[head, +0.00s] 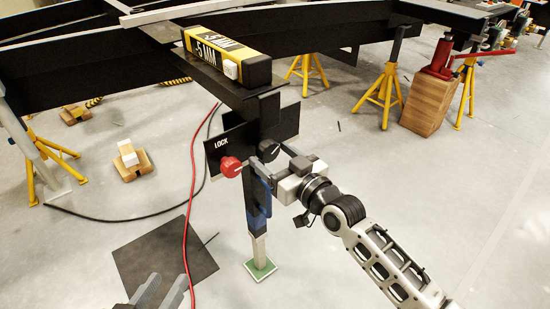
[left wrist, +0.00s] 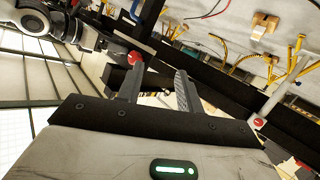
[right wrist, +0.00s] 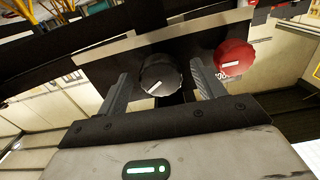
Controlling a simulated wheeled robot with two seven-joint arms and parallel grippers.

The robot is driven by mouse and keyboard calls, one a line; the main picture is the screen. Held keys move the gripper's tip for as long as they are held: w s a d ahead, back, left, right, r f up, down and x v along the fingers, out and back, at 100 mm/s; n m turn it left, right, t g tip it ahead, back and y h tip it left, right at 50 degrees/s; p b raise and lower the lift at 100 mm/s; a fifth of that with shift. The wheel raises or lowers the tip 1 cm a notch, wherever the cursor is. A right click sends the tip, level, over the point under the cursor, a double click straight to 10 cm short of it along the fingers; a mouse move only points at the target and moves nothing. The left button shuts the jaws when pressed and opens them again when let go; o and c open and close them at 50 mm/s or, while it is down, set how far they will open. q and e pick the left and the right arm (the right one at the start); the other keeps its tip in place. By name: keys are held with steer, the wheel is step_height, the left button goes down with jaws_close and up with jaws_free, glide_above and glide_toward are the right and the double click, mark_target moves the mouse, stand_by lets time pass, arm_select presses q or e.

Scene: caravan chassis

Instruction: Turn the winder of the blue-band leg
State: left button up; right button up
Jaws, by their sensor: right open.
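My right gripper (head: 260,163) is open at the plate. In the right wrist view the black knob (right wrist: 160,75) lies between its spread fingers, with gaps at both sides; the red knob (right wrist: 234,58) is outside the right finger. My left gripper (head: 158,291) is open and empty, low at the bottom edge.
A yellow-and-black gauge box (head: 228,56) marked -5 MM lies on the chassis above the leg. The leg's foot (head: 260,268) is on the floor. A red hose (head: 189,220) hangs left of the leg. A dark mat (head: 165,255) lies nearby. Yellow stands (head: 385,90) stand behind.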

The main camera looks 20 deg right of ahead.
steer(key=c, duration=1)
steer(key=shift+r+m+p, duration=0.2)
steer(key=shift+m+p, duration=0.2)
steer(key=shift+p, duration=0.2)
steer(key=shift+r+m+p, duration=0.1)
steer(key=shift+m+p, duration=0.5)
steer(key=shift+p, duration=0.05)
steer(key=shift+f+m+p, duration=0.3)
steer(key=shift+m, duration=0.7)
arm_select(q)
steer(key=shift+a+f+g+y, duration=0.25)
steer(key=shift+f+g, duration=0.1)
steer(key=shift+f, duration=0.15)
steer(key=shift+a+f+g+y, duration=0.15)
steer(key=shift+f+g+y, duration=0.15)
steer(key=shift+f, duration=0.2)
arm_select(e)
steer(key=o, duration=1)
steer(key=shift+s, duration=0.1)
arm_select(q)
steer(key=f+g+p, duration=0.1)
steer(key=a+p, duration=0.1)
steer(key=p, duration=0.1)
steer(key=shift+f+g+y, duration=0.35)
steer(key=shift+f, duration=0.05)
arm_select(e)
steer(key=v, duration=1.5)
steer(key=shift+s, duration=0.4)
